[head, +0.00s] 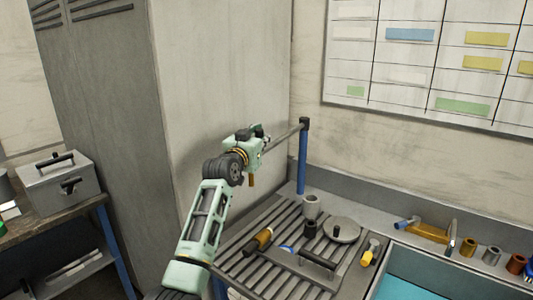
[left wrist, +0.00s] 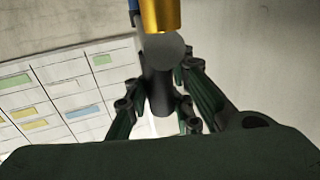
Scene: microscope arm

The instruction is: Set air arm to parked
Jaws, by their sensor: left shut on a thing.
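The air arm is a thin grey rod (head: 284,137) running from the black cap of an upright blue post (head: 302,162) toward the left, in front of the tall grey cabinet. My left gripper (head: 258,138) is at the rod's free end and shut on the air arm there. A brass nozzle (head: 251,180) hangs just below the gripper. In the left wrist view, the fingers (left wrist: 158,105) are on both sides of a dark cylinder (left wrist: 158,82), with the brass piece (left wrist: 161,14) beyond it. The gripper hides the rod's end in the head view. My right gripper is out of view.
A blue-lined tray (head: 408,287) is at right. The cabinet (head: 215,70) rises close behind the gripper. A grey toolbox (head: 58,182) stands at left.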

